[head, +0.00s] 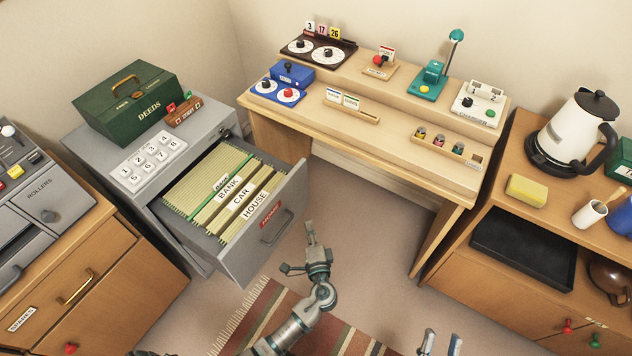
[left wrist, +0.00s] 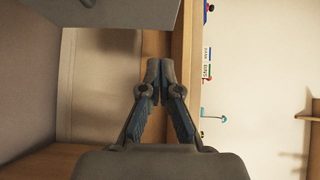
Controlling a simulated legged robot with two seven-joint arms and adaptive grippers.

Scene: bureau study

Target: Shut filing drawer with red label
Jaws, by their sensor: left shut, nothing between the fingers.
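The grey filing drawer (head: 294,198) with the red label (head: 271,214) stands pulled out of the grey cabinet (head: 150,200). Its front carries a grey handle (head: 277,228). Inside are hanging files with tabs reading BANK, CAR and HOUSE. My left gripper (head: 309,230) is shut and empty, just right of the drawer front in the head view; the gap between them is hard to judge. In the left wrist view its fingertips (left wrist: 160,66) meet, with a grey surface at upper left. My right gripper (head: 440,342) shows only its two fingertips, apart, at the bottom edge.
A green DEEDS box (head: 128,105) and a number keypad (head: 147,160) sit on the cabinet top. A wooden desk (head: 390,165) stands behind. A side cabinet with a kettle (head: 575,130) is at right. A striped rug (head: 300,320) lies on open floor.

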